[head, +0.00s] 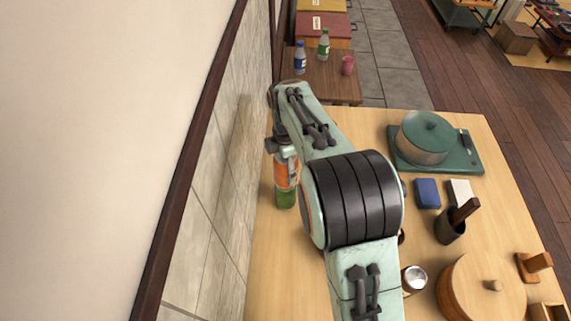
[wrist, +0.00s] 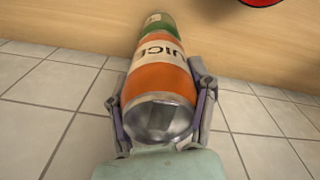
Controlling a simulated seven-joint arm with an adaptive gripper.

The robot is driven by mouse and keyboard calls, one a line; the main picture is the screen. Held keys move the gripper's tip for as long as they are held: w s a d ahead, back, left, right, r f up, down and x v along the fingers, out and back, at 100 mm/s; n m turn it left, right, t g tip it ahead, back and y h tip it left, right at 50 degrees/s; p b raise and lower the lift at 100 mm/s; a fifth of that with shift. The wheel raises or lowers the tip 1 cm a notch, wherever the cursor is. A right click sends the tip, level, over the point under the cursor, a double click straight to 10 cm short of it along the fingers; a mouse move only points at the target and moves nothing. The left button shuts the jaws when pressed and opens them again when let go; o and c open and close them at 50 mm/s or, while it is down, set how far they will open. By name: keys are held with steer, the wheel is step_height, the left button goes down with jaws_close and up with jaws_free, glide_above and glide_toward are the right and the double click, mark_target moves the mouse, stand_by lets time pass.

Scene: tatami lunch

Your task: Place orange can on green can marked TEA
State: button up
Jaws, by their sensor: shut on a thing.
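The orange can (head: 287,174) is in my gripper near the wall-side edge of the table; in the wrist view the orange can (wrist: 160,80) shows a pale label reading "UICE". My gripper (wrist: 158,88) is shut with one finger on each side of it; in the head view my gripper (head: 283,150) is partly hidden by my arm. The green can (head: 286,198) stands on the table directly below the orange can. In the wrist view the green can (wrist: 158,22) shows just past the orange can's far end, roughly in line. I cannot tell whether they touch or a small gap remains.
A tiled wall (head: 215,190) runs close along the left. To the right on the table (head: 270,285) are a lidded pot (head: 425,137) on a green tray, a blue box (head: 427,193), a dark cup (head: 450,226), a silver-topped can (head: 413,279) and a round wooden lidded container (head: 482,289).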

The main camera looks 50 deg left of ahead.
steer(key=shift+f, duration=0.1)
steer(key=o, duration=1.2)
steer(key=shift+c, duration=0.2)
step_height(320, 180, up, 12)
steer(key=shift+r, duration=0.15)
